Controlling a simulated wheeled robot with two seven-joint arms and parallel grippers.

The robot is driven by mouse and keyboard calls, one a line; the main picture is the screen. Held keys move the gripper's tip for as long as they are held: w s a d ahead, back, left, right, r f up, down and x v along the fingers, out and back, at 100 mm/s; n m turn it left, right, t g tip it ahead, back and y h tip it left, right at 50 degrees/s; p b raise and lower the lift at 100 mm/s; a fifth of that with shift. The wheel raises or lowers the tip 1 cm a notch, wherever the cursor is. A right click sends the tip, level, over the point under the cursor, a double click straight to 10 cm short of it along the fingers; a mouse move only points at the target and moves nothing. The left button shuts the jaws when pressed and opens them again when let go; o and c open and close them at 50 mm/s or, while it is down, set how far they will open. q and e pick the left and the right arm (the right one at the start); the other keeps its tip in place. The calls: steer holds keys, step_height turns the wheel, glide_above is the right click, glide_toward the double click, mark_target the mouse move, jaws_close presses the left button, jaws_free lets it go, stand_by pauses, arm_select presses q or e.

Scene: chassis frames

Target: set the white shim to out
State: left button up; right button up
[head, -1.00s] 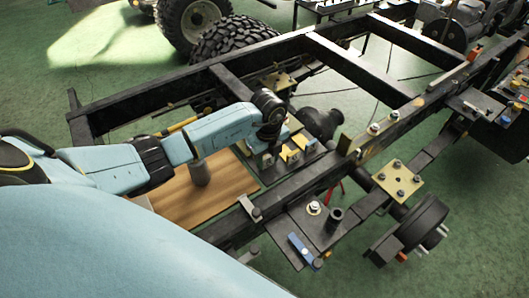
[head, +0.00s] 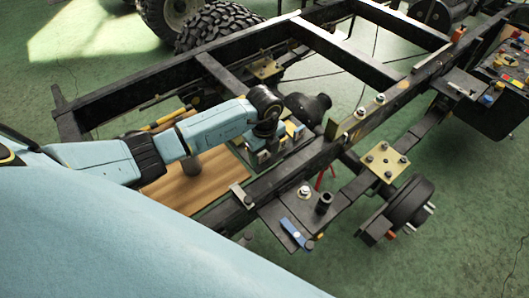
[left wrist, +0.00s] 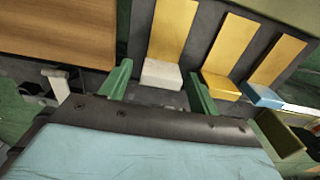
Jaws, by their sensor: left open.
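The white shim (left wrist: 162,74) is a small block at the foot of a gold strip in the left wrist view. My left gripper (left wrist: 158,84) is open, with one green finger on each side of the white shim. I cannot tell whether either finger touches it. A yellow shim (left wrist: 221,87) and a blue shim (left wrist: 262,96) sit in the same row to the right, each below its own gold strip. In the head view my left gripper (head: 266,141) is over the shim block, and the arm hides most of the shims. My right gripper is not in view.
A wooden board (head: 190,186) lies left of the shims, under my arm. The black chassis rail (head: 300,165) runs close by on the right. A dark rounded housing (head: 308,107) stands just beyond the gripper. A blue-handled lever (head: 295,233) is on a plate nearer the front.

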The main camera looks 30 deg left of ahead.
mark_target(264, 152)
arm_select(q)
step_height(264, 152, up, 13)
steer(key=p, duration=0.2)
steer(key=shift+r, duration=0.2)
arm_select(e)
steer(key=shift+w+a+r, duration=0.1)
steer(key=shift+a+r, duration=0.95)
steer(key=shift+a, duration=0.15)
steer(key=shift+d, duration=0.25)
